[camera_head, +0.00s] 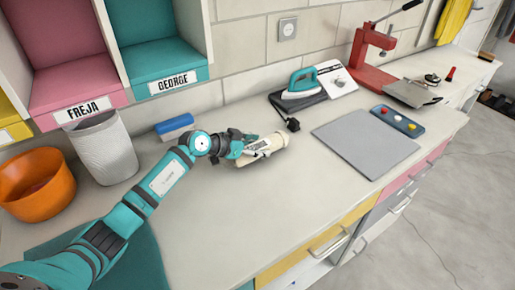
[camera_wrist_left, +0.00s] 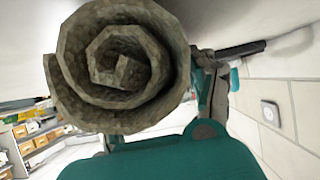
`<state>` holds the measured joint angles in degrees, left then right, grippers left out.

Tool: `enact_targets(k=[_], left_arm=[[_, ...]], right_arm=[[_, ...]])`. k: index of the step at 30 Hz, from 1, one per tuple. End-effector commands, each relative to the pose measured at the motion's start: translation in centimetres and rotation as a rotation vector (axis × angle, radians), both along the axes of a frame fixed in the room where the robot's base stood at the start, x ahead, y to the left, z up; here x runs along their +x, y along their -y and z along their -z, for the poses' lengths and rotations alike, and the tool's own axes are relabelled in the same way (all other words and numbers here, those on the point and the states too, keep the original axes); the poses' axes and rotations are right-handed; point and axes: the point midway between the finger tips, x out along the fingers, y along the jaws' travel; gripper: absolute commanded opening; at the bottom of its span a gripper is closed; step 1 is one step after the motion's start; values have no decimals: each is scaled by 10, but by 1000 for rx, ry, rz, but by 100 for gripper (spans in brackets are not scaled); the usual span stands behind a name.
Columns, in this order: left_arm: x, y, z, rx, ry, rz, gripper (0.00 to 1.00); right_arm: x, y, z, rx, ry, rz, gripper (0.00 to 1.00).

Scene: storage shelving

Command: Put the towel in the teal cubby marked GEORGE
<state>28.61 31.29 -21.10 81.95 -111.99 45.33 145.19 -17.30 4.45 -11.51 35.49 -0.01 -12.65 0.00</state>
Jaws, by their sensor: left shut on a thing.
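The towel (camera_head: 268,146) is a cream roll in the head view, low over the counter in front of the back wall. My left gripper (camera_head: 248,149) is shut on it at its left part. In the left wrist view the towel's spiral end (camera_wrist_left: 122,68) fills the upper left, between the fingers. I cannot tell whether the towel touches the counter. The teal cubby marked GEORGE (camera_head: 158,58) is at the upper left, above the counter, and its visible floor is empty. Its label (camera_head: 172,79) is on the front edge. My right gripper is not in view.
A pink cubby marked FREJA (camera_head: 75,85) adjoins on the left. A grey bin (camera_head: 103,147), orange bowl (camera_head: 36,185) and blue sponge-like block (camera_head: 175,127) stand below. An iron (camera_head: 301,84), grey mat (camera_head: 366,142) and red press (camera_head: 368,65) are to the right.

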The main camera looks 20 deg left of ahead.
Motion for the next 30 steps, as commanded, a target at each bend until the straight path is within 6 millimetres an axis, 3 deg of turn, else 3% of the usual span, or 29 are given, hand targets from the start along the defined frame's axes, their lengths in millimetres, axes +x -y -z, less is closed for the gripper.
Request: enact_targets(k=[6,21,30], left_arm=[[1,0,-33,2,8,0,11],[-116,46,-39,-3,1,3,11],[-147,57,-44,-1,3,0,11]], right_arm=[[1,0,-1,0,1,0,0],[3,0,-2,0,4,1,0],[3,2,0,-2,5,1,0]])
